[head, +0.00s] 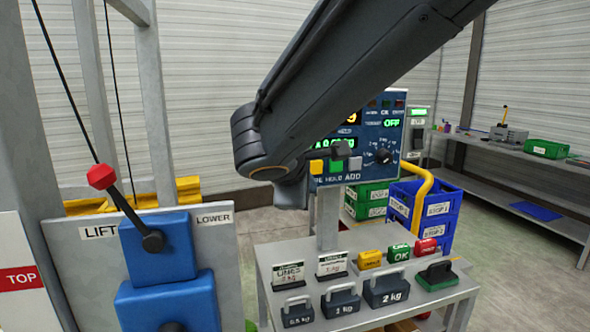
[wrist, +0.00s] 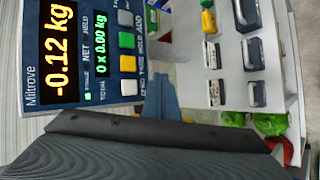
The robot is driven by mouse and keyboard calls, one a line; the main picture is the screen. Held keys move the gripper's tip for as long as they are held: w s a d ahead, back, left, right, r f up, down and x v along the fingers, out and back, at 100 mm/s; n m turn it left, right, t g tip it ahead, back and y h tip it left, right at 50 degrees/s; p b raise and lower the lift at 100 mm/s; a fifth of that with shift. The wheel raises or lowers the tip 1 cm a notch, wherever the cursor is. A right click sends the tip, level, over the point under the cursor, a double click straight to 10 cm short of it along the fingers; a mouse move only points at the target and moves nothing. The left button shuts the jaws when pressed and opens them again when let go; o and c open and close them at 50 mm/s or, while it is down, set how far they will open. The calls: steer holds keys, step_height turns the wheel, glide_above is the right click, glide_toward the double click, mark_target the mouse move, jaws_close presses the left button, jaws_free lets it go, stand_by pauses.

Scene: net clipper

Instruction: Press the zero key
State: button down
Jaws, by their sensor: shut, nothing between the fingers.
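The blue indicator panel (head: 385,135) stands on a post above the bench. It also fills the left of the wrist view, turned sideways (wrist: 85,105), and reads -0.12 kg. A row of keys runs along its lower edge: a white key (wrist: 128,87), which appears to be the zero key, then yellow (wrist: 127,63), green (wrist: 127,40) and grey (wrist: 126,18). The small labels are hard to read. In the head view my arm hides the panel's left part and the white key. My gripper (wrist: 50,135) is shut and empty, below the white key in the wrist view and apart from it.
A blue lever box (head: 158,248) with a red knob is at left. Blue crates (head: 440,212) and a yellow rail (head: 421,200) stand behind at right.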

steer(key=w+a, duration=0.2)
steer(key=w, duration=0.6)
steer(key=shift+w+a, duration=0.2)
steer(key=shift+w, duration=0.05)
stand_by(2.1)
steer(key=shift+w+a, duration=0.1)
steer(key=shift+w, duration=0.25)
steer(key=shift+w+a+b, duration=0.1)
steer(key=shift+w+b, duration=0.2)
steer(key=shift+w, duration=0.1)
stand_by(0.7)
stand_by(0.3)
steer(key=shift+s+d+b, duration=0.25)
steer(key=shift+s+b, duration=0.05)
steer(key=shift+s, duration=0.5)
